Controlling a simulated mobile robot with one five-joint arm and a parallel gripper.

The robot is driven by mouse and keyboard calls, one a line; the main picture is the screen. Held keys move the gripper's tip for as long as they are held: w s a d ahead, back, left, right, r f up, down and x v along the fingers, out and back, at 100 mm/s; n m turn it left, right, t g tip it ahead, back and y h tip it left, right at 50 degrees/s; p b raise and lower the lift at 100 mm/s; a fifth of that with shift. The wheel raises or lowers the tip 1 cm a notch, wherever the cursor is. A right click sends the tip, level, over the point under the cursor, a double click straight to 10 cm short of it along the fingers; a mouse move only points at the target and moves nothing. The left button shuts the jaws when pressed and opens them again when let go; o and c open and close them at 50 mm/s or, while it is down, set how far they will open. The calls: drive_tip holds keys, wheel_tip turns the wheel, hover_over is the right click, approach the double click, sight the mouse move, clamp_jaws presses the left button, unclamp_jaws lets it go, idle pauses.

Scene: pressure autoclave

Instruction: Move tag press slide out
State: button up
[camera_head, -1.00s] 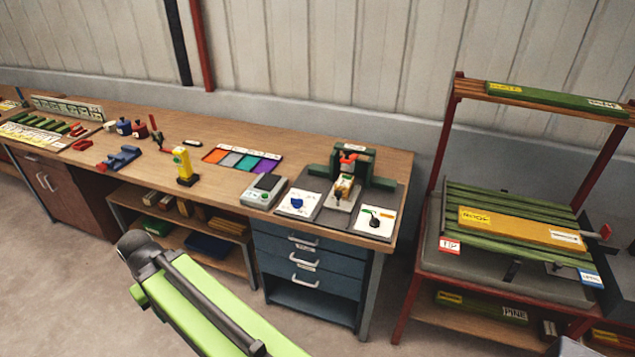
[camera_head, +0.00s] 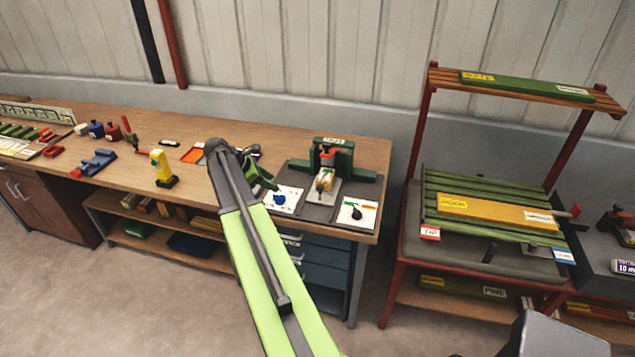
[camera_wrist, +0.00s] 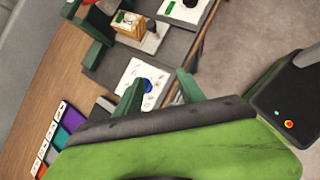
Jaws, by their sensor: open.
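The tag press (camera_head: 345,158) is a dark green frame with an orange-red part, standing on a grey mat at the right end of the bench. Its slide (camera_head: 327,190) is a light grey plate carrying a yellow block, in front of the frame. In the wrist view the slide (camera_wrist: 151,43) shows at the top with the yellow block, beside the green frame (camera_wrist: 95,55). My gripper (camera_head: 264,178) is left of the press, over the bench by the white card with a blue piece. In the wrist view my gripper's dark green fingers (camera_wrist: 160,80) are apart and empty.
A white card with a blue piece (camera_head: 280,200) and another with a black-knobbed tool (camera_head: 356,212) flank the slide. A yellow stand (camera_head: 161,168) is farther left. A red-framed rack (camera_head: 418,190) stands right of the bench. My arm hides part of the bench.

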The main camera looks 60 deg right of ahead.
drive_tip(key=s+d+r+n+g, duration=0.1)
drive_tip(key=s+d+r+n, duration=0.15)
drive_tip(key=d, duration=0.45)
drive_tip(key=b, duration=1.2)
approach(320, 186)
drive_tip(key=shift+m+h, duration=0.3)
drive_tip(key=shift+m, duration=0.15)
drive_tip(key=x, duration=0.7)
drive_tip(key=shift+s+a+f, duration=0.1)
drive_tip(key=shift+a+f, duration=0.1)
drive_tip(key=shift+f, duration=0.35)
drive_tip(key=shift+s+d+f, duration=0.2)
drive_tip(key=shift+s+d, duration=0.05)
drive_tip(key=shift+d, duration=0.1)
clamp_jaws()
drive_tip(key=shift+w+r, duration=0.1)
